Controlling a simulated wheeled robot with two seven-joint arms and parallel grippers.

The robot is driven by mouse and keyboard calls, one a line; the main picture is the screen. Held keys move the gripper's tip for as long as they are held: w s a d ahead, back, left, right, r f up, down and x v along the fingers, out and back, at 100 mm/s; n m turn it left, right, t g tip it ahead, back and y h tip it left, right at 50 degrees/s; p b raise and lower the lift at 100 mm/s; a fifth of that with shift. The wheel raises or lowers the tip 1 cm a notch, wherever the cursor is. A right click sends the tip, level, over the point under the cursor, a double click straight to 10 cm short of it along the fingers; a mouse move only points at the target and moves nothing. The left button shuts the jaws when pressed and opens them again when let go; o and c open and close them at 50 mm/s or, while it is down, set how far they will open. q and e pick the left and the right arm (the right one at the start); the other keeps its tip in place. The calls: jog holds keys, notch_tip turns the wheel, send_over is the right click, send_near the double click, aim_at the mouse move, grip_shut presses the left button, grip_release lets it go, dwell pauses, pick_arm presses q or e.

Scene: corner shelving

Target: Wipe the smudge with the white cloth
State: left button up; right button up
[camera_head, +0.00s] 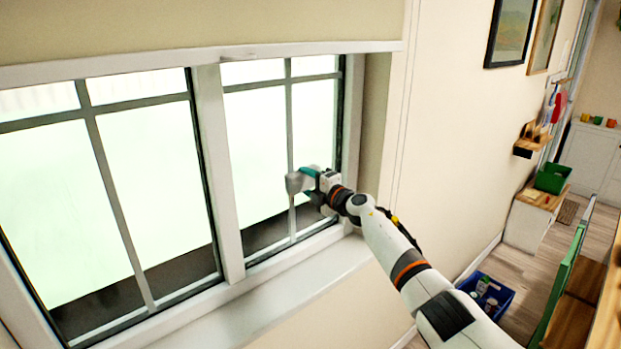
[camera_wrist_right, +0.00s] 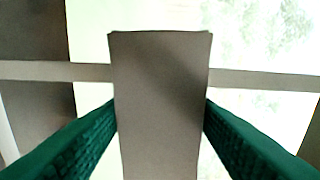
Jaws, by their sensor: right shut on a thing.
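My right gripper (camera_head: 309,180) is raised in front of the right-hand window, near its lower middle. It is shut on a flat block-like thing that looks grey in the shade, which I take to be the white cloth (camera_head: 294,184). In the right wrist view the cloth (camera_wrist_right: 160,95) stands upright between the two green fingers, with the bright pane behind it. I cannot tell whether the cloth touches the glass. I can make out no smudge on the panes; the gripper and cloth cover part of the glass. My left gripper is in neither view.
The window frame (camera_head: 218,170) has a mullion and thin glazing bars, with a white sill (camera_head: 270,299) below. A blue crate (camera_head: 486,294) with items stands on the floor at right. A small cabinet (camera_head: 530,221) carries a green bin (camera_head: 552,179). Framed pictures (camera_head: 509,32) hang on the wall.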

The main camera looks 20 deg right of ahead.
aim_at(292, 186)
jog(key=shift+s+a+r+p, duration=0.15)
jog(key=shift+a+p, duration=0.35)
jog(key=shift+p, duration=0.1)
jog(key=shift+s+a+r+p, duration=0.1)
jog(key=shift+s+a+p, duration=0.05)
jog(key=shift+a+p, duration=0.4)
jog(key=shift+s+a+f+p, duration=0.1)
jog(key=shift+s+a+p, duration=0.15)
jog(key=shift+a+p, duration=0.3)
jog(key=shift+s+a+p, duration=0.25)
jog(key=shift+a+p, duration=0.5)
jog(key=shift+p, duration=0.1)
jog(key=shift+s+a+f, duration=0.1)
jog(key=shift+s+a, duration=0.1)
jog(key=shift+a, duration=0.3)
jog(key=shift+s+a, duration=0.2)
jog(key=shift+a, duration=0.3)
